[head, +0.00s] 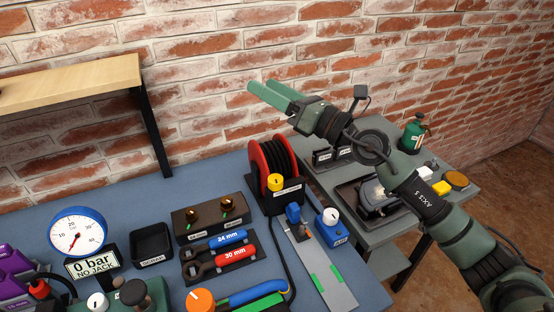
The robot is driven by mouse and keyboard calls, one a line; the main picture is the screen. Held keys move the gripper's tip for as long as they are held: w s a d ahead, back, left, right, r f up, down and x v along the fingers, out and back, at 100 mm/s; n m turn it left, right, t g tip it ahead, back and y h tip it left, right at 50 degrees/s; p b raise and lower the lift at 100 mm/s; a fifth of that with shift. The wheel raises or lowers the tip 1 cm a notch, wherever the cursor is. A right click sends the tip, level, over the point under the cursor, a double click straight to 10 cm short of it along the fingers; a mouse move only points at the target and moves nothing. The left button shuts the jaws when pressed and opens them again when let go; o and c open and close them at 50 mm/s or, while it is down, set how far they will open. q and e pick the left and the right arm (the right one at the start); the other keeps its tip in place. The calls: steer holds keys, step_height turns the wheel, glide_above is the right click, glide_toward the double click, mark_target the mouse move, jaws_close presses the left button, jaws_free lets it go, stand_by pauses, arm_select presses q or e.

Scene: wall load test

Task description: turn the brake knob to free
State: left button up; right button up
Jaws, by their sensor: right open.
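A yellow knob (275,182) sits on the front of the black base of a red-rimmed reel (268,160) wound with black hose or cable. A small white label is beside this knob, too small to read, so I cannot tell its setting or be sure it is the brake knob. My right gripper (260,89) comes in from the right with its green fingers open and empty. It is up in front of the brick wall, above the reel and apart from it. My left gripper is not in view.
Two wrenches (233,257), a dark box with brass fittings (211,217), a gauge (77,231) and an orange knob (200,300) share the blue bench. A wooden shelf (70,82) overhangs at left.

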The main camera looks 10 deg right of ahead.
step_height(320, 180, up, 6)
steer(key=w+d+m+t+h, duration=0.15)
steer(key=m+t, duration=0.25)
steer(key=m, duration=0.4)
steer(key=w+d+m+t+h, duration=0.3)
steer(key=w+d+m+h, duration=0.4)
steer(key=m, duration=0.6)
steer(key=m+g+h, duration=0.3)
steer(key=m+g, duration=0.9)
steer(key=g, duration=0.7)
glide_toward(277, 179)
steer(key=f, duration=0.2)
steer(key=x, duration=0.7)
steer(key=shift+w+a+f, duration=0.1)
steer(key=shift+w+a, duration=0.2)
steer(key=shift+w, duration=0.05)
